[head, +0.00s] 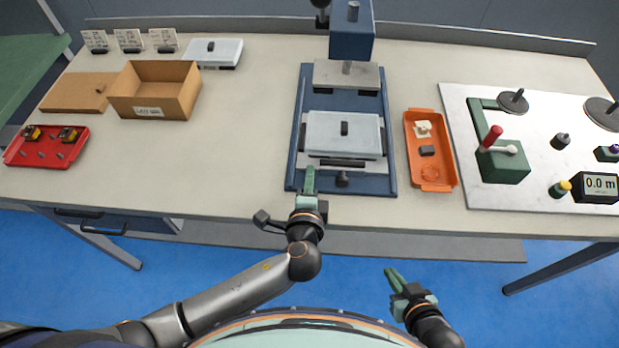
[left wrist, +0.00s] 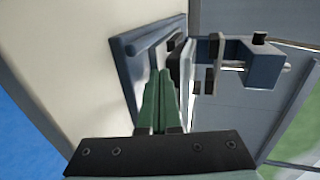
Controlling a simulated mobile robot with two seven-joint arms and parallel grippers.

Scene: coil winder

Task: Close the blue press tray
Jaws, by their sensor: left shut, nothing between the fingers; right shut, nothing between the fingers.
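The blue press (head: 351,23) stands at the back middle of the bench on a blue base plate (head: 297,110). Its tray, carrying a light grey block (head: 330,130) with a black knob, sits toward the front of the base, out in front of the press head plate (head: 335,75). A dark handle bar and knob (head: 342,180) show at the tray's front. My left gripper (head: 310,172) is shut and empty at the tray's front left; whether it touches is unclear. In the left wrist view its fingers (left wrist: 158,100) point along the base. My right gripper (head: 392,276) is shut and empty, off the bench's front edge.
An orange tray (head: 411,150) with small parts stands just right of the base. Further right is a white board (head: 456,100) with a green winder (head: 503,163). A cardboard box (head: 155,95) and a red tray (head: 12,155) are at the left.

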